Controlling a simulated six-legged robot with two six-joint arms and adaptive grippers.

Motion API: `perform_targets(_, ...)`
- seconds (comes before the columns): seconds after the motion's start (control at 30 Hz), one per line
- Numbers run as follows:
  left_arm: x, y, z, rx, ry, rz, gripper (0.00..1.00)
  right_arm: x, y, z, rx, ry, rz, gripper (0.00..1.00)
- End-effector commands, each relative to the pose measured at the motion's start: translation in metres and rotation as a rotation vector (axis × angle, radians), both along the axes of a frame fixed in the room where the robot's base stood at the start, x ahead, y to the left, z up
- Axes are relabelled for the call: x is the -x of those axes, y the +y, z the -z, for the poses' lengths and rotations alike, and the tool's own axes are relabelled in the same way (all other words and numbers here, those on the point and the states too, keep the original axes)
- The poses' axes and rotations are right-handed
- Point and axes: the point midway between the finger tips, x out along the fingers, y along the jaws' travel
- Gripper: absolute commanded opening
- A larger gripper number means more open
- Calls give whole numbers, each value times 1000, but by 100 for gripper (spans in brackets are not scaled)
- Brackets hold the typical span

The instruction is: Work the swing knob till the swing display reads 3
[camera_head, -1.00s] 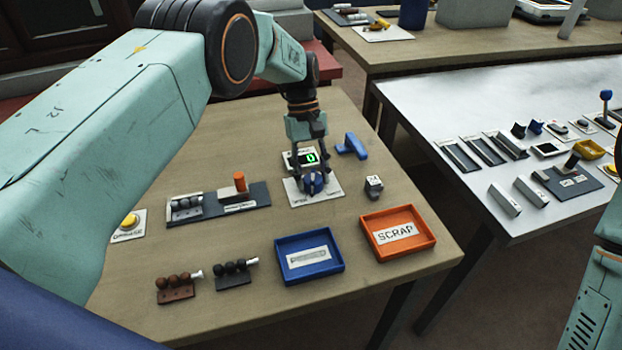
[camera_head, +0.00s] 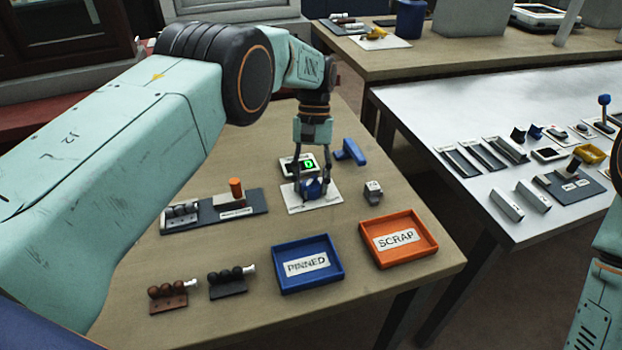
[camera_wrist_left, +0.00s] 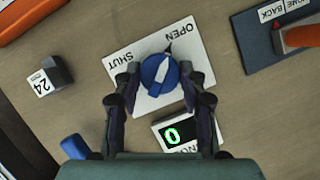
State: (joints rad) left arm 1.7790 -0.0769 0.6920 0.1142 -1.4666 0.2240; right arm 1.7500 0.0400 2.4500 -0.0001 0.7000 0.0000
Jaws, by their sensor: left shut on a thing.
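The blue swing knob (camera_head: 311,188) sits on a white plate (camera_head: 325,203) on the wooden table. In the left wrist view the knob (camera_wrist_left: 161,73) has a white pointer aimed up and slightly right, near the word OPEN; SHUT is at the plate's left. My left gripper (camera_head: 313,185) points down over it, with its fingers shut on the knob's two sides. The swing display (camera_wrist_left: 175,131) shows a green 0; it also stands behind the knob in the head view (camera_head: 308,164). My right gripper is out of view; only part of my right arm shows at the right edge.
A blue PINNED tray (camera_head: 309,283) and an orange SCRAP tray (camera_head: 398,260) stand in front. A blue handle (camera_head: 350,151) and a small block marked 24 (camera_wrist_left: 50,77) are near the knob. A dark fixture with an orange peg (camera_head: 237,188) stands left.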

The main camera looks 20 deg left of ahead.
Motion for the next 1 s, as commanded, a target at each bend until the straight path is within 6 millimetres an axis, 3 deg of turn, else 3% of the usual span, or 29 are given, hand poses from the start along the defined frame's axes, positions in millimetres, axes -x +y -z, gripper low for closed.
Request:
perform_targets(0.27, 3, -1, 2, 1, 10, 0, 10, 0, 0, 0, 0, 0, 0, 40)
perform_targets(0.3, 3, -1, 2, 1, 10, 0, 45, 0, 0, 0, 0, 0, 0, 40)
perform_targets(0.53, 1, 0, 1, 1, 5, 0, 64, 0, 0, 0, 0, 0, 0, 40)
perform_targets(0.87, 0, 0, -1, 0, 2, -1, 65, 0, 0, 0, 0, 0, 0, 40)
perform_targets(1.0, 0, 0, -16, 0, 0, -1, 65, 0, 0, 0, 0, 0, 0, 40)
